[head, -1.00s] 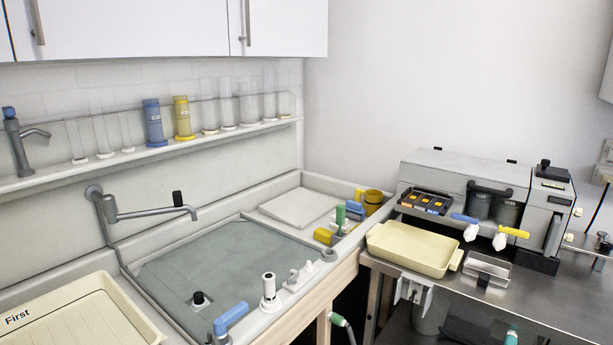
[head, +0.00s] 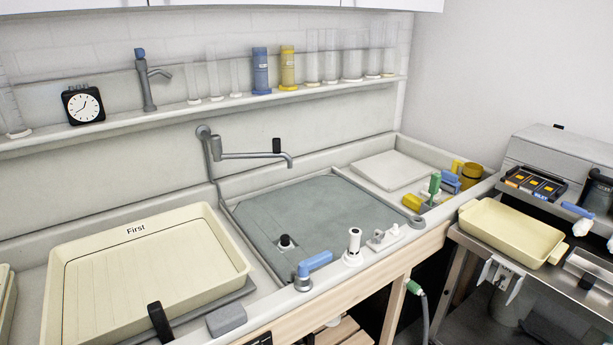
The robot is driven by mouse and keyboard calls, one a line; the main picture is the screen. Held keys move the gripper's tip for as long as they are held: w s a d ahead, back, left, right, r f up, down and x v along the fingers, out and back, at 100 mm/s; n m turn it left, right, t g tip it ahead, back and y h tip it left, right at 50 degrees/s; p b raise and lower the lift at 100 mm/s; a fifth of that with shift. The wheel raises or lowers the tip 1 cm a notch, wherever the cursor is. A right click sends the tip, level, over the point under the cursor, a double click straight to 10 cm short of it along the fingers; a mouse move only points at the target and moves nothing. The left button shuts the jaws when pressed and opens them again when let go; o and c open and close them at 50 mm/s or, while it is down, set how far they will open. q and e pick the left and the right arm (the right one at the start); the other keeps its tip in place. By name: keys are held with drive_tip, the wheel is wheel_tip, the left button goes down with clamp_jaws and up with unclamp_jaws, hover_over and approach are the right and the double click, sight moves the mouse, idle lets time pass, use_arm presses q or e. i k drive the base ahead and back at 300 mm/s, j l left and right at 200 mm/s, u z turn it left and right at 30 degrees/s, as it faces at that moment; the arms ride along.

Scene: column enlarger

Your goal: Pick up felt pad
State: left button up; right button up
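A small dark grey flat pad (head: 226,319) lies at the front edge of the counter, right of the cream tray's near corner. It looks most like the felt pad, but I cannot be sure. A larger pale flat slab (head: 390,170) lies at the back right of the sink counter. Neither of my grippers shows in the head view, and nothing is seen touching the grey pad.
A cream tray marked First (head: 145,262) fills the left counter, with a black upright piece (head: 159,322) at its front. The grey sink (head: 320,220) has a blue-handled valve (head: 314,264) at its near corner. A cream dish (head: 510,232) stands on the right table.

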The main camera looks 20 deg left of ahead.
sight(232, 315)
drive_tip(key=i+j+u, duration=0.1)
drive_tip(key=j+u, duration=0.25)
drive_tip(key=i+j+u, duration=0.15)
drive_tip(key=j+u, duration=0.25)
